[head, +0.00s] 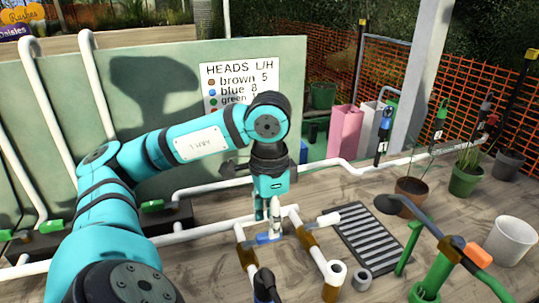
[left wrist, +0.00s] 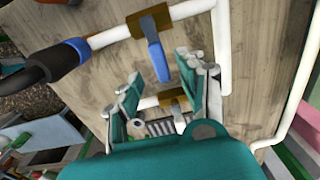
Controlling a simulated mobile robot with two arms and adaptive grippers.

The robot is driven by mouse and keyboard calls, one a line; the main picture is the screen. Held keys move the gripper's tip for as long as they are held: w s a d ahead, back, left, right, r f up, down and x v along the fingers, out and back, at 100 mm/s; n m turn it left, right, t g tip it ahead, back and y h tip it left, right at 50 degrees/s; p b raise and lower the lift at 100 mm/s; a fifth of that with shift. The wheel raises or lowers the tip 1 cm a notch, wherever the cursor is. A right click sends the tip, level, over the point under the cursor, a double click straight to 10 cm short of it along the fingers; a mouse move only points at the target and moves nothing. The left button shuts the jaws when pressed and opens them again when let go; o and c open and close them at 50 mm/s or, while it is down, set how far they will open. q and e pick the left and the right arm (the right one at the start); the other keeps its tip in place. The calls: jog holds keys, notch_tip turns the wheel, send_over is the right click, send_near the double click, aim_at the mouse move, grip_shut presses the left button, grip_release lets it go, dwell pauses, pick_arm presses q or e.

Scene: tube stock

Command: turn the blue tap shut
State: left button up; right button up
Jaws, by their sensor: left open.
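The blue tap's lever (head: 268,238) lies low between two white pipe legs on the bench. In the left wrist view the blue lever (left wrist: 158,62) extends from a brown tap body (left wrist: 148,20) on a white pipe, roughly crosswise to that pipe. My left gripper (head: 268,210) points down just above and behind the lever in the head view. In the left wrist view its fingers (left wrist: 160,75) are apart, with the lever near and between their tips. I see no contact. The gripper is empty. My right gripper is not in view.
White pipes frame the tap, with another brown fitting (head: 308,237) to its right. A dark grate (head: 372,240) and grey ring (head: 362,279) lie further right. A blue-banded black hose end (head: 265,284) stands close in front. Pots and a white bucket (head: 510,240) stand at the right.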

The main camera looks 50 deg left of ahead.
pick_arm(q)
notch_tip(320, 180, up, 8)
jog(key=shift+r, duration=0.2)
dwell(0.6)
dwell(0.6)
